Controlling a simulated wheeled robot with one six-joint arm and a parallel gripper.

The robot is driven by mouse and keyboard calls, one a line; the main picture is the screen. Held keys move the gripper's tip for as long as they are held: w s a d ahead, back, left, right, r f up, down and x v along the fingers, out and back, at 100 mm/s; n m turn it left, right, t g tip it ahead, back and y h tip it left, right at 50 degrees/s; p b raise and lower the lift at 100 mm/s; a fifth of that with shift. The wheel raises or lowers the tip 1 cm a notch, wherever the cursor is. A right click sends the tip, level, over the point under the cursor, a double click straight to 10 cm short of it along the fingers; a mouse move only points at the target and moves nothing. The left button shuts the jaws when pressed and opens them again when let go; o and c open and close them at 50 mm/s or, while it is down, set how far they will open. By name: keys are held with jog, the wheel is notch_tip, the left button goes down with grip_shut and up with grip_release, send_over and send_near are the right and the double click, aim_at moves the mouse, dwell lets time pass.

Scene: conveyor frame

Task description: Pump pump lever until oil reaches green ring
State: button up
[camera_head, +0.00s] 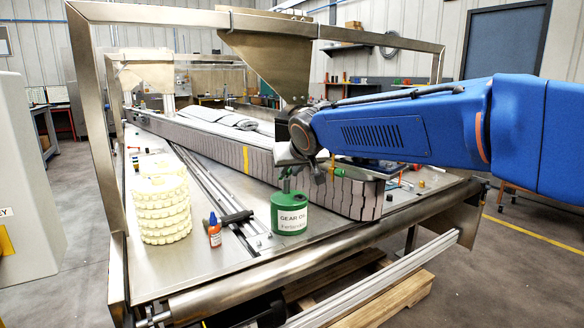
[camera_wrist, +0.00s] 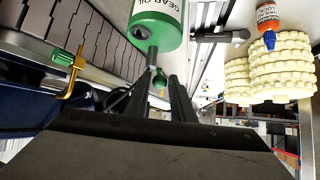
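A green gear oil can (camera_head: 291,214) with a white label stands upright on the metal table. A green and grey pump head (camera_head: 287,180) rises from its top. In the wrist view the can (camera_wrist: 158,30) shows upside down, with a grey stem and a round green knob (camera_wrist: 160,80) just past the fingers. My gripper (camera_head: 319,170) is just right of and above the pump head. In the wrist view my gripper (camera_wrist: 160,97) has its dark fingers apart, with the knob seen between them; contact is unclear. A brass pipe with a green fitting (camera_wrist: 62,58) is at the left. I cannot make out an oil level.
A stack of cream toothed wheels (camera_head: 160,200) and a red bottle with a blue cap (camera_head: 214,232) stand left of the can. A dark handled tool (camera_head: 236,217) lies between. The grey slatted conveyor belt (camera_head: 350,198) runs behind. The table's front roller edge (camera_head: 300,265) is close.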

jog(key=shift+s+r, duration=0.1)
jog(key=shift+r, duration=0.05)
jog(key=c, duration=0.3)
